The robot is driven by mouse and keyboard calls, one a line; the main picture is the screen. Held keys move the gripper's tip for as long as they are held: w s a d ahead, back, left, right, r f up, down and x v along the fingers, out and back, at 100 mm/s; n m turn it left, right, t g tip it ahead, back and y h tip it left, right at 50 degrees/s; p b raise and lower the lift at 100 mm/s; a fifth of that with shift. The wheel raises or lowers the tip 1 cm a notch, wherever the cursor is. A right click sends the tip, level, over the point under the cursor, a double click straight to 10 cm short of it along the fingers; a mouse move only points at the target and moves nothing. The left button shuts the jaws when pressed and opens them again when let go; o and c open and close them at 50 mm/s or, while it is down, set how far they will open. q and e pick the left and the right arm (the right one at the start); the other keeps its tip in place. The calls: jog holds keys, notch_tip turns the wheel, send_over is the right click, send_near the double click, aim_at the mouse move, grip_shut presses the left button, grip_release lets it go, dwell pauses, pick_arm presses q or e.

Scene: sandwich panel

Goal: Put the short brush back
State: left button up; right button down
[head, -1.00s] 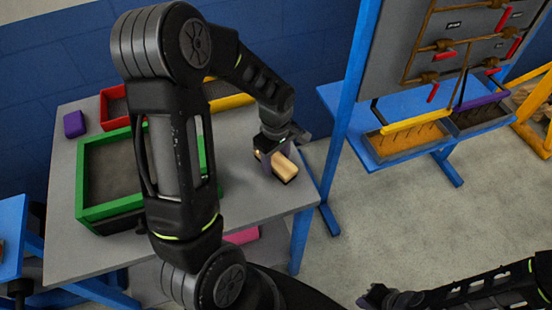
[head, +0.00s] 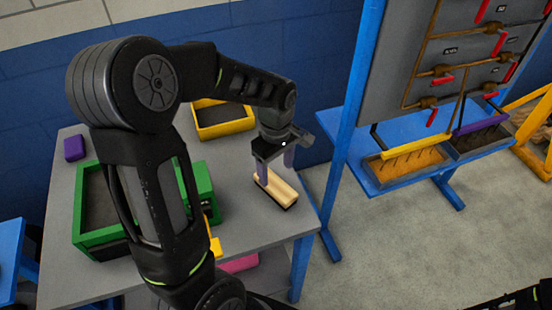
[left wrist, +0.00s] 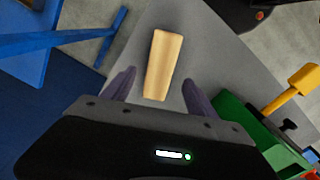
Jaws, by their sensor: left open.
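The short brush (head: 277,189), a pale wooden block with dark bristles underneath, lies on the grey table near its right edge. It also shows in the left wrist view (left wrist: 162,62), ahead of the fingers and between their lines. My left gripper (head: 275,168) is open and empty, with its fingers above the far end of the brush. In the left wrist view the two fingers (left wrist: 160,88) stand apart with a gap on both sides of the wood. My right gripper is out of the head view; only part of my right arm shows at the bottom right corner.
A green-rimmed bin (head: 85,243) and a yellow-rimmed bin (head: 225,129) stand on the grey table (head: 72,285). A purple block (head: 75,148) lies at the far left. A blue-framed panel rack with trays (head: 405,163) stands to the right, across a floor gap.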

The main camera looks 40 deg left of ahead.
aim_at(276, 184)
pick_arm(q)
notch_tip(276, 184, up, 4)
jog(key=shift+r, duration=0.2)
dwell(0.8)
